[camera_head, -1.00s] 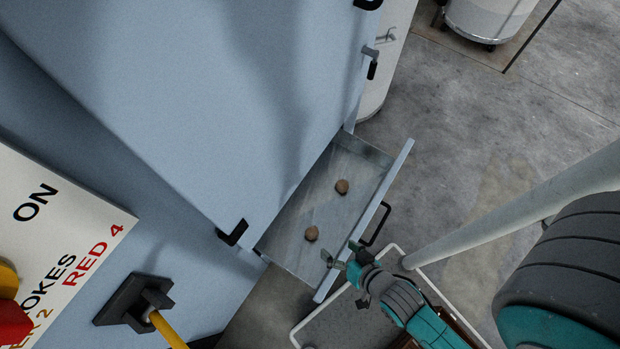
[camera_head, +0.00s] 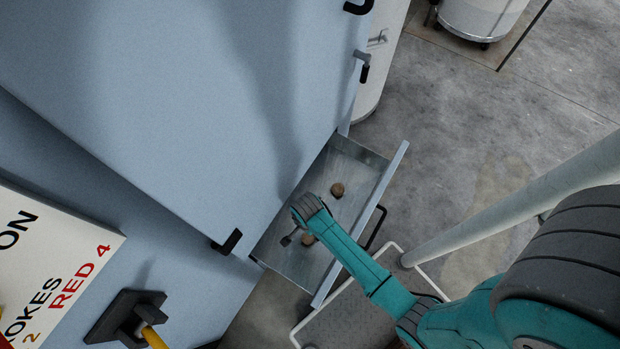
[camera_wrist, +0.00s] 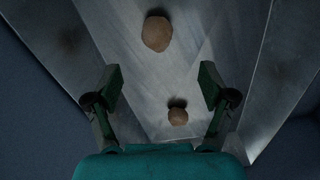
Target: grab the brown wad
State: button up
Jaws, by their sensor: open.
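Two brown wads lie apart on the floor of a pulled-out metal drawer (camera_head: 291,255). In the head view one wad (camera_head: 337,189) lies in clear sight, and the other wad (camera_head: 308,239) is partly hidden by my arm. In the wrist view a larger-looking wad (camera_wrist: 157,33) is at the top and a smaller-looking wad (camera_wrist: 178,116) lies lower, between the lines of my fingers. My gripper (camera_wrist: 160,85) is open and empty, over the drawer. In the head view my wrist hides most of it.
A blue machine cabinet (camera_head: 180,110) with black handles rises left of the drawer. The drawer has a raised front with a black handle (camera_head: 376,228). A sign (camera_head: 50,260) and a yellow-handled tool (camera_head: 153,336) are at lower left. White cans (camera_head: 484,18) stand at the back.

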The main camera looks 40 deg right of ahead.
aim_at(308, 236)
jog(key=shift+s+f, duration=0.1)
jog(key=shift+f, duration=5.25)
jog(key=c, duration=1)
